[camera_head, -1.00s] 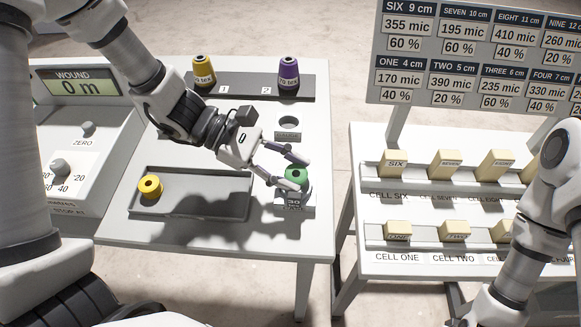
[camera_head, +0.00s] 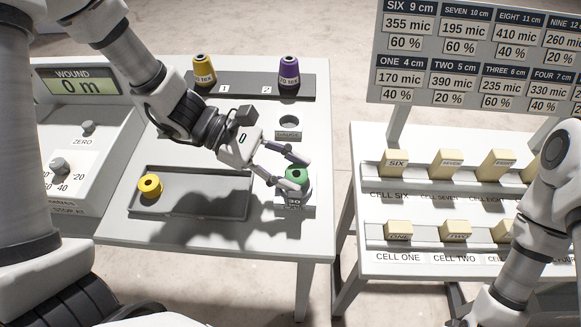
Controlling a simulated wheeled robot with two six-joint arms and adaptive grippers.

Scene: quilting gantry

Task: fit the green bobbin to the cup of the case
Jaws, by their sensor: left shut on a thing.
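The green bobbin (camera_head: 296,176) is at the small grey block with a number display (camera_head: 294,200), near the table's right edge. My left gripper (camera_head: 291,172) is shut on the green bobbin, with one finger behind it and one at its front left. I cannot tell whether the bobbin still touches the block. A round dark-mouthed cup (camera_head: 289,122) stands behind the bobbin and looks empty; its small label is too small to read. My right arm shows at the right edge, but its gripper is out of view.
A yellow bobbin (camera_head: 150,186) lies in the grey tray (camera_head: 215,211). Yellow (camera_head: 204,72) and purple (camera_head: 288,73) thread cones stand on a dark strip at the back. A winder reading 0 m (camera_head: 80,87) is at left. A rack of cream blocks (camera_head: 447,163) stands across a gap at right.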

